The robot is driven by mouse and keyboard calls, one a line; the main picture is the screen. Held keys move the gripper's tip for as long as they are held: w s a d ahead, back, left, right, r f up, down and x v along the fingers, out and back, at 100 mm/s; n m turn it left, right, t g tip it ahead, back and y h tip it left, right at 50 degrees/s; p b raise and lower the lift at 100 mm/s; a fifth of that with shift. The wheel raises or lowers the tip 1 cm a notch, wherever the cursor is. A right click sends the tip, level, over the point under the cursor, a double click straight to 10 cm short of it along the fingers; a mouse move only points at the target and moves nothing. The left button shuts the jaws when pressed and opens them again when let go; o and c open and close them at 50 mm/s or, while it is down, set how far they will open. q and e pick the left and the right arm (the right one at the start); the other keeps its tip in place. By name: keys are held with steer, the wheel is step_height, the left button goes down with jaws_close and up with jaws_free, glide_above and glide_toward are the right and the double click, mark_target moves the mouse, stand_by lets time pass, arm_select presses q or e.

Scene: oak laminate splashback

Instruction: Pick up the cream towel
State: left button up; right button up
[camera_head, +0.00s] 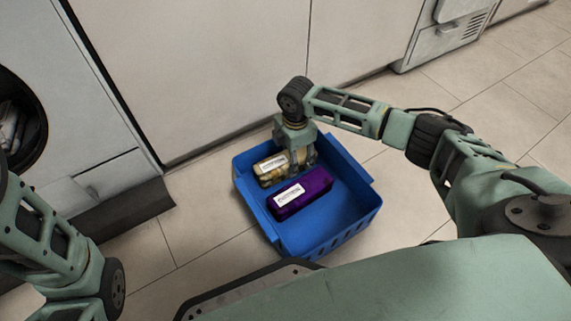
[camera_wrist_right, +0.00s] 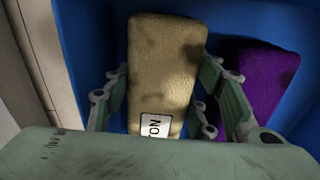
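The cream towel (camera_head: 273,168) is a folded block with a white label, lying in the blue crate (camera_head: 338,245) beside a purple towel (camera_head: 300,194). My right gripper (camera_head: 300,160) points down into the crate at the cream towel. In the right wrist view the cream towel (camera_wrist_right: 168,70) lies between the two fingers of the right gripper (camera_wrist_right: 165,75), one along each long side. The fingers are spread about as wide as the towel; whether they touch it is hard to tell. The wrist hides the towel's near end. My left gripper is out of the picture.
The purple towel also shows in the right wrist view (camera_wrist_right: 258,85), close to the right finger. The crate's walls stand near the gripper. White cabinet fronts (camera_head: 200,70) rise behind the crate, with a dark mat (camera_head: 125,208) at left. Tiled floor lies around.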

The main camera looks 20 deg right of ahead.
steer(key=c, duration=0.7)
